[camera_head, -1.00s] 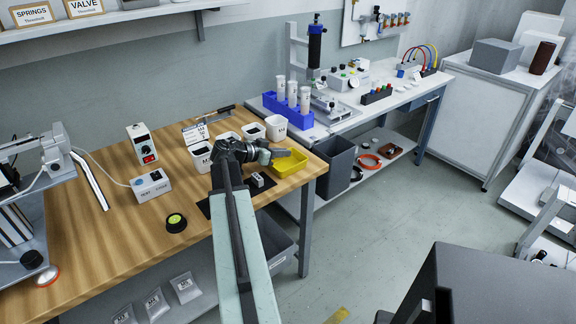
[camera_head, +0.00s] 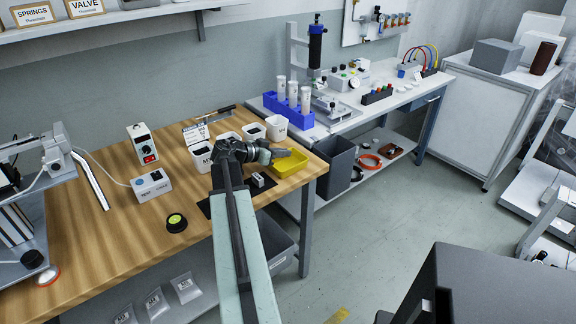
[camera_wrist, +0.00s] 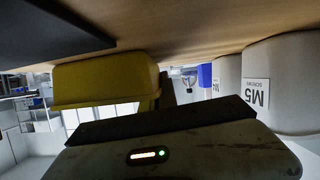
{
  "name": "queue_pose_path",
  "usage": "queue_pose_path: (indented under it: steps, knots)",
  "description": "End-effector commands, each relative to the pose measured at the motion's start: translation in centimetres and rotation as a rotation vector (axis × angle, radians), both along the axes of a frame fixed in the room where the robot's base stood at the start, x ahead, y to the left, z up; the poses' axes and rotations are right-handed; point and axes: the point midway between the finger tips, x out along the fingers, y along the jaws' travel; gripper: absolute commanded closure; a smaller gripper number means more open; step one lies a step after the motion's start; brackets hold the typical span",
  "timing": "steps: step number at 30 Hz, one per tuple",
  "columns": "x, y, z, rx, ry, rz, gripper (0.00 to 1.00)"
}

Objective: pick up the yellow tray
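The yellow tray (camera_head: 291,164) sits at the right front corner of the wooden workbench. My gripper (camera_head: 274,155) is at the tray's left and rear side, low over the bench, and its tip overlaps the tray's edge in the head view. In the wrist view the tray (camera_wrist: 105,82) shows upside down at upper left, close beyond the dark edge of my gripper. The fingertips are not clearly visible, so I cannot tell whether they are apart or closed on the rim.
White labelled bins (camera_head: 276,128) stand just behind the tray; one marked M5 (camera_wrist: 280,85) is close at right in the wrist view. A small grey block (camera_head: 257,180) lies on a dark mat left of the tray. A blue rack (camera_head: 290,112) with white tubes stands farther back.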

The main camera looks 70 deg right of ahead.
Motion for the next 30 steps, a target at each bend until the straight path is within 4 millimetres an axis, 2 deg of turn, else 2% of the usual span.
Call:
queue_pose_path:
  steps: [14, 17, 27, 30]
  knots:
    - [-0.1, 0.0, 0.5, 0.000, 0.000, -0.001, 1.00]
    - [-0.1, 0.0, 1.7, 0.000, 0.000, -0.001, 1.00]
    - [-0.1, 0.0, 8.7, 0.000, 0.001, -0.002, 1.00]
    - [-0.1, -0.1, 10.0, 0.000, 0.000, -0.002, 1.00]
